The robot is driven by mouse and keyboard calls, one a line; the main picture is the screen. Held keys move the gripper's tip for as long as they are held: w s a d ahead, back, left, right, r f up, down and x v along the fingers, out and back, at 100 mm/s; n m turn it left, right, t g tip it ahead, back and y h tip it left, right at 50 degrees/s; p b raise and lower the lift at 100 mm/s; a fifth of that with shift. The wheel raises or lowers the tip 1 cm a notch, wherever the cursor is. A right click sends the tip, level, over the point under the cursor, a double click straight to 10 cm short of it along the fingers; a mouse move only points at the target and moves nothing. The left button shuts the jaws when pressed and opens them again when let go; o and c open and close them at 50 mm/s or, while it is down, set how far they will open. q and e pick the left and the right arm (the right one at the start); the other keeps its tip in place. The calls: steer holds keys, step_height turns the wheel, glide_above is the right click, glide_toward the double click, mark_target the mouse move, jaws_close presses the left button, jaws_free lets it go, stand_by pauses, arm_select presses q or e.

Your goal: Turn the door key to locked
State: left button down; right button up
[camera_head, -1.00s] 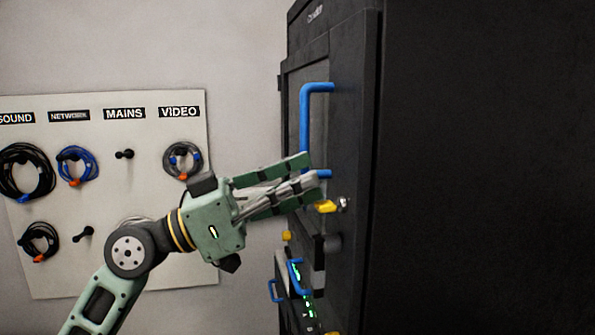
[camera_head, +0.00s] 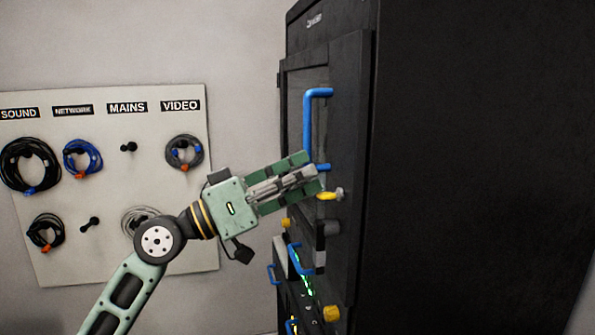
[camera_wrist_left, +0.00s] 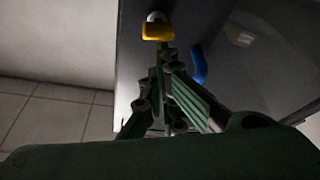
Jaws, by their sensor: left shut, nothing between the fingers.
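The yellow door key (camera_head: 327,196) sits in a silver lock (camera_head: 340,194) on the edge of the black cabinet door (camera_head: 346,130), just below the blue door handle (camera_head: 307,125). My left gripper (camera_head: 316,180) is shut and empty, with its fingertips right beside the key; I cannot tell whether they touch it. In the left wrist view the key's yellow head (camera_wrist_left: 157,32) shows just beyond the fingertips (camera_wrist_left: 162,58), lying crosswise in that picture. Part of the blue handle (camera_wrist_left: 200,65) shows to its right. My right gripper is not in view.
A pale board (camera_head: 110,190) with labelled pegs and coiled cables hangs on the wall at left. Below the key are smaller blue handles (camera_head: 297,259), yellow knobs (camera_head: 331,313) and green lights on the cabinet. The cabinet's black side fills the right.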

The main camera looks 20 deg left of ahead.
arm_select(q)
steer(key=shift+w+a+f+n+t+y+b, duration=0.15)
steer(key=shift+w+a+f+n+y+b, duration=0.1)
steer(key=shift+w+f+n+b, duration=0.25)
steer(key=shift+w+a+f+n+t+y+b, duration=0.15)
steer(key=shift+w+n+y+b, duration=0.2)
steer(key=shift+n, duration=0.35)
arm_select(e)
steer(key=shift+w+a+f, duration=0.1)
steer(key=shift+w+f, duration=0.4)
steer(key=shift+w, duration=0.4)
arm_select(q)
steer(key=shift+w, duration=0.1)
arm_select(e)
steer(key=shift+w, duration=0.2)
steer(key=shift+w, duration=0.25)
